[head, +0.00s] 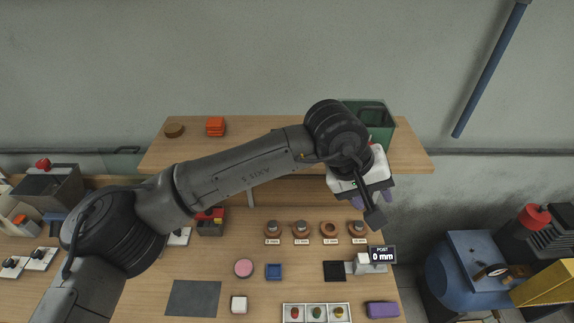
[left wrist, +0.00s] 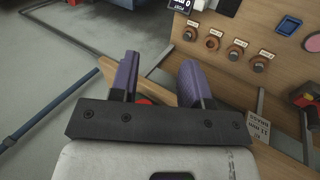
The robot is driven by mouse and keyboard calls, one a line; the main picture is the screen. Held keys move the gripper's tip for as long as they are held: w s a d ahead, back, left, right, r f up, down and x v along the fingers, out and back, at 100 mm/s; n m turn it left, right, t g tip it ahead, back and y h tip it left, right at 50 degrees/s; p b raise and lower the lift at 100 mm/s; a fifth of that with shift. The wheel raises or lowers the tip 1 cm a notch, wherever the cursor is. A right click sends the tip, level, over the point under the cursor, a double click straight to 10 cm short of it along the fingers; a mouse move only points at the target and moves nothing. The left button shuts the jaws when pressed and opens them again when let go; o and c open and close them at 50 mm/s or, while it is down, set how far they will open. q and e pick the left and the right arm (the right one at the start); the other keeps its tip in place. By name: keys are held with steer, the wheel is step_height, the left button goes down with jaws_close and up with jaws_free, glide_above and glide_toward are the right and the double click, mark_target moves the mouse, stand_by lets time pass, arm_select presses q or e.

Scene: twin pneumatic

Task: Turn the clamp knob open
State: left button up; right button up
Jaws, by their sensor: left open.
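My left gripper (head: 372,202) is in front of the upper shelf's right part, in the head view. Its two purple fingers stand apart and empty, and they also show in the left wrist view (left wrist: 158,74). I cannot tell for sure which part is the clamp knob. A small grey-white device (head: 365,266) sits by a black square and a "POST 0 mm" display (head: 382,255) on the bench, apart from the gripper. A bit of red (left wrist: 143,101) shows behind the fingers; I cannot tell what it is. My right gripper is in neither view.
A wooden shelf (head: 410,157) carries a green bin (head: 381,132), partly hidden by my arm. Several labelled copper rings (head: 330,229) line the bench. A white tray (head: 317,305) and purple block (head: 382,310) lie in front. A blue tank (head: 452,275) stands right.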

arm_select(q)
steer(key=w+a+r+m+t+y+b, duration=0.1)
steer(key=w+a+r+t+y, duration=0.1)
steer(key=w+a+r+y, duration=0.3)
steer(key=w+a+r+t+y+b, duration=0.1)
steer(key=w+a+r+t+y, duration=0.2)
steer(key=a, duration=0.4)
steer(key=x, duration=0.4)
steer(key=p+x, duration=0.1)
steer(key=x, duration=0.3)
steer(key=a+x, duration=0.1)
steer(key=x, duration=0.3)
steer(key=shift+a+f, duration=0.1)
steer(key=shift+f, duration=0.3)
steer(key=shift+c, duration=0.4)
